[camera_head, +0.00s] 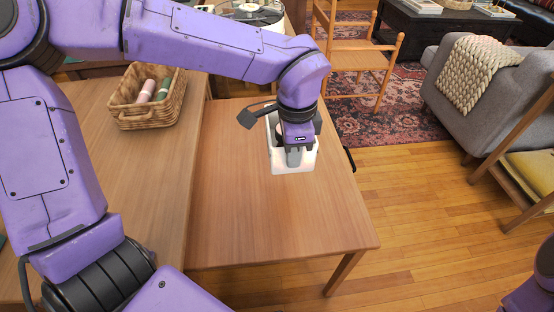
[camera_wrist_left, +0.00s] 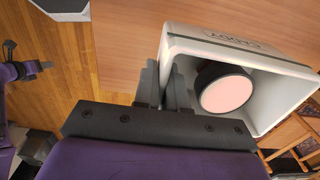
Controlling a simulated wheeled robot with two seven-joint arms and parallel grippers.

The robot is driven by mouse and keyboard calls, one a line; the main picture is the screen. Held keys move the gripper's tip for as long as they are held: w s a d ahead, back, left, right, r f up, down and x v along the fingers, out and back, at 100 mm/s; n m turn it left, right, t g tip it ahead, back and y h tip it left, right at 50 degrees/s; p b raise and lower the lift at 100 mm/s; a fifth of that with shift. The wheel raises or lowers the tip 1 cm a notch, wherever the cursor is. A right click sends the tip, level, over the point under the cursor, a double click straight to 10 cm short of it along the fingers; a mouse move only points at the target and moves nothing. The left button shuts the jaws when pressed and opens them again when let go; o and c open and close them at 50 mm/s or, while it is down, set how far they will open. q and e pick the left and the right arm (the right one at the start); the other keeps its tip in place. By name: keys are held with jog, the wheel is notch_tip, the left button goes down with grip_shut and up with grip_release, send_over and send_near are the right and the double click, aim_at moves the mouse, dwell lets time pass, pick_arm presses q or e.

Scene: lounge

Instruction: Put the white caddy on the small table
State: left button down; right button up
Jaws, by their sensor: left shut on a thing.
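The white caddy (camera_head: 293,168) is an open box over the far half of the small wooden table (camera_head: 270,215). My left gripper (camera_head: 294,156) reaches down from above and is shut on one wall of the caddy. In the left wrist view the caddy (camera_wrist_left: 285,82) shows dark lettering along its rim, and the closed fingers (camera_wrist_left: 165,88) grip its side wall. A dark round thing with a pale pink face (camera_wrist_left: 228,94) is inside it. I cannot tell whether the caddy's base touches the tabletop. My right gripper (camera_wrist_left: 38,67) seems to show small at the left of the wrist view; its fingers are unclear.
A wicker basket (camera_head: 147,97) with pink and green rolled items stands on the longer wooden surface (camera_head: 150,180) to the left. The near half of the small table is clear. A wooden chair (camera_head: 355,55) and a grey sofa (camera_head: 490,90) stand beyond.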

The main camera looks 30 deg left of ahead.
pick_arm(q)
jog(key=w+a+f, duration=0.1)
jog(key=w, duration=0.1)
jog(key=w+a+f, duration=0.1)
jog(key=w+a, duration=0.1)
jog(key=w+a+f, duration=0.1)
jog(key=w, duration=0.1)
jog(key=shift+w+a+f+p, duration=0.1)
jog(key=shift+a+p, duration=0.15)
jog(key=shift+p, duration=0.1)
jog(key=w+a+f, duration=0.1)
jog(key=f, duration=0.2)
jog(key=w+a+f, duration=0.1)
jog(key=w+f, duration=0.1)
jog(key=f, duration=0.1)
jog(key=w+a+f, duration=0.1)
jog(key=f, duration=0.2)
jog(key=shift+w+a+f+b, duration=0.15)
jog(key=shift+w+f+b, duration=0.05)
jog(key=shift+w+b, duration=0.1)
jog(key=shift+s+f, duration=0.1)
jog(key=c, duration=1.6)
grip_release()
jog(key=shift+f, duration=0.1)
jog(key=o, duration=0.4)
